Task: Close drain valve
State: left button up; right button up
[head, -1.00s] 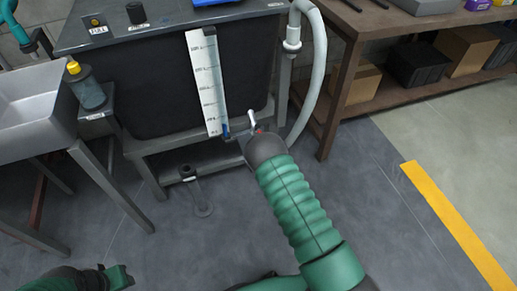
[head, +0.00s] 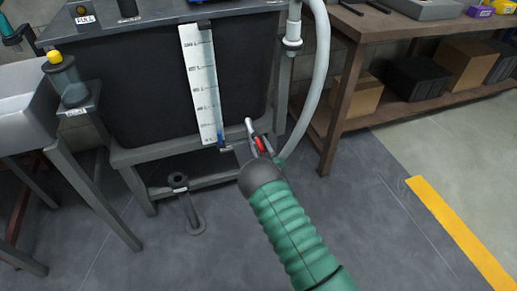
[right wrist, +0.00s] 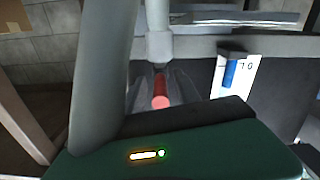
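The drain valve's red handle (head: 259,145) shows low at the right front of the dark tank (head: 140,75), by a pale metal piece (head: 250,127). The red handle (right wrist: 160,92) is also in the right wrist view, below a grey pipe fitting (right wrist: 159,47). My right gripper (head: 261,144) is at the handle, with one grey finger on each side of it. In the right wrist view the fingers look open around the handle; firm contact is not clear. My wrist hides part of the valve. My left gripper is out of the head view.
A white level gauge (head: 201,85) stands on the tank front, close left of the valve. A grey hose (head: 320,70) hangs at the right. A wooden bench (head: 345,100) with boxes is further right. A floor drain pipe (head: 188,205) stands below the tank.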

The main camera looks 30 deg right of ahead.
jog(key=shift+w+r, duration=0.1)
jog(key=shift+w, duration=0.3)
grip_shut()
dwell(1.2)
